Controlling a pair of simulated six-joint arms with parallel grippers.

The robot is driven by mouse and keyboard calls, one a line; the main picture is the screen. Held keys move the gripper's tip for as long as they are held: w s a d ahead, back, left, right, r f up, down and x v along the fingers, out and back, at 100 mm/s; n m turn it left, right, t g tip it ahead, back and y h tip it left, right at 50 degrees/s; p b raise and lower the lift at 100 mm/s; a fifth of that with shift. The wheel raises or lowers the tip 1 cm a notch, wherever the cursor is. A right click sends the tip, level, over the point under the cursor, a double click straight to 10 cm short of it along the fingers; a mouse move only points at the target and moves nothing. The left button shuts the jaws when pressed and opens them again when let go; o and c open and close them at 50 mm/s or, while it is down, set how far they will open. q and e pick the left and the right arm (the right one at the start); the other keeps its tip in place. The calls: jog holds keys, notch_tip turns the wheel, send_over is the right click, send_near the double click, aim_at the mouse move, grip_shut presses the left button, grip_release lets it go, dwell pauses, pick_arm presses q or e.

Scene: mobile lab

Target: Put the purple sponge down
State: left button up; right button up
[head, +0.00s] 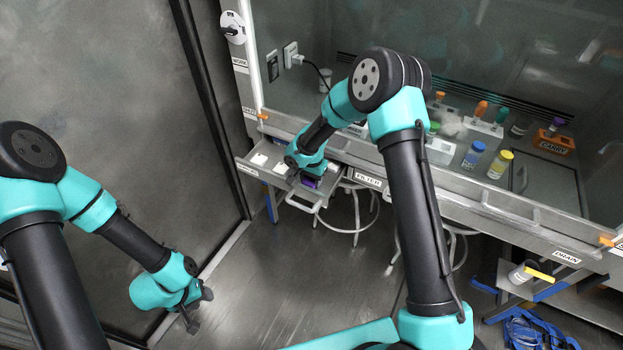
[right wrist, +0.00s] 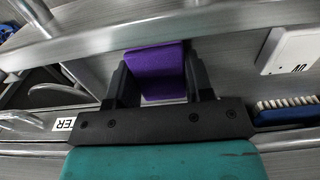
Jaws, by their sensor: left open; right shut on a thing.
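The purple sponge (right wrist: 155,72) is between the two black fingers of my right gripper (right wrist: 158,82) in the right wrist view. The gripper is shut on it. In the head view the sponge (head: 310,181) shows as a small purple patch below my right wrist, at the drawer front under the bench; most of it is hidden by the arm. I cannot tell whether it touches the surface below. My left gripper (head: 191,317) hangs low at the left over the floor, open and empty.
An open drawer (head: 322,203) and a stool (head: 352,230) are below the bench. White labelled blocks (right wrist: 292,48) and a blue brush (right wrist: 287,110) lie near the right gripper. Bottles (head: 473,155) and an orange carrier (head: 555,140) stand inside the hood at the right.

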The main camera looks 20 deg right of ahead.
aim_at(311, 179)
jog(key=shift+f, duration=0.15)
jog(key=o, duration=0.9)
jog(key=shift+c, duration=0.2)
notch_tip(311, 179, up, 12)
jog(key=shift+r, duration=0.2)
jog(key=shift+a+f, duration=0.1)
dwell(0.3)
